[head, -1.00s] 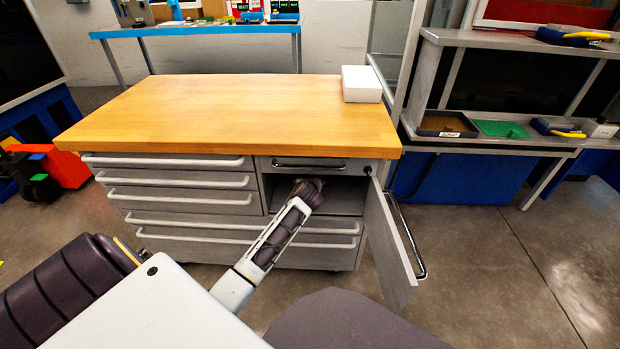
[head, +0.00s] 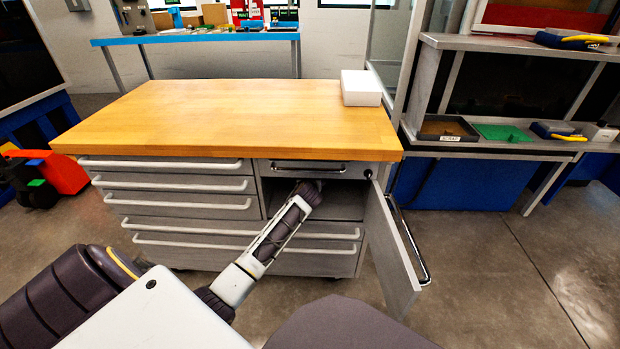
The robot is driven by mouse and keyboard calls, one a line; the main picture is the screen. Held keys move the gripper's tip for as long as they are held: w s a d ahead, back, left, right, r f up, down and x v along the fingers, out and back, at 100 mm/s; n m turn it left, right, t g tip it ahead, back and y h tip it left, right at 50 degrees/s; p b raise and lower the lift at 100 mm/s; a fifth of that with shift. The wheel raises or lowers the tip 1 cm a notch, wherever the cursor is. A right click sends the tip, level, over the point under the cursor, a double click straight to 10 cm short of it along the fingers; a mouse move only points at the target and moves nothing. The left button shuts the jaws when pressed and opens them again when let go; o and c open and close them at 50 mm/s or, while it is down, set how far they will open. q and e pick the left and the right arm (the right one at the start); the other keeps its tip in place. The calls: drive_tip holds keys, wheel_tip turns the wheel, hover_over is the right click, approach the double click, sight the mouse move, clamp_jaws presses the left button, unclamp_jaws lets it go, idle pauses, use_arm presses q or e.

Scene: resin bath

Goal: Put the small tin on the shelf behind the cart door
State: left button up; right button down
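The cart (head: 190,217) stands ahead with a wooden top and several grey drawers. Its door (head: 393,247) at the right is swung open toward me, showing the dark shelf compartment (head: 343,201). One of my arms reaches into this compartment from below. Its wrist end is at the opening, and its gripper is hidden inside or behind the wrist. The other gripper is not in view. The small tin is not visible, so I cannot tell whether it is held or on the shelf.
A white box (head: 361,87) sits at the back right of the otherwise clear cart top (head: 230,115). A grey rack (head: 480,140) with trays stands to the right. A blue bench (head: 200,37) is behind. The floor right of the door is open.

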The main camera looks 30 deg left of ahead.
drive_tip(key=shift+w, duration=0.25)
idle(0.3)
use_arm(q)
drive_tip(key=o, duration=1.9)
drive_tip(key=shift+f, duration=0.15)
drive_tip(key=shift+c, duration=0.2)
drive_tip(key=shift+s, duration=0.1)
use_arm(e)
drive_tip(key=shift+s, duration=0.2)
use_arm(q)
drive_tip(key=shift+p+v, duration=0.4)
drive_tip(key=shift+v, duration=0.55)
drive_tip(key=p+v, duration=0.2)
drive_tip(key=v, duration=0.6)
drive_tip(key=shift+p, duration=0.4)
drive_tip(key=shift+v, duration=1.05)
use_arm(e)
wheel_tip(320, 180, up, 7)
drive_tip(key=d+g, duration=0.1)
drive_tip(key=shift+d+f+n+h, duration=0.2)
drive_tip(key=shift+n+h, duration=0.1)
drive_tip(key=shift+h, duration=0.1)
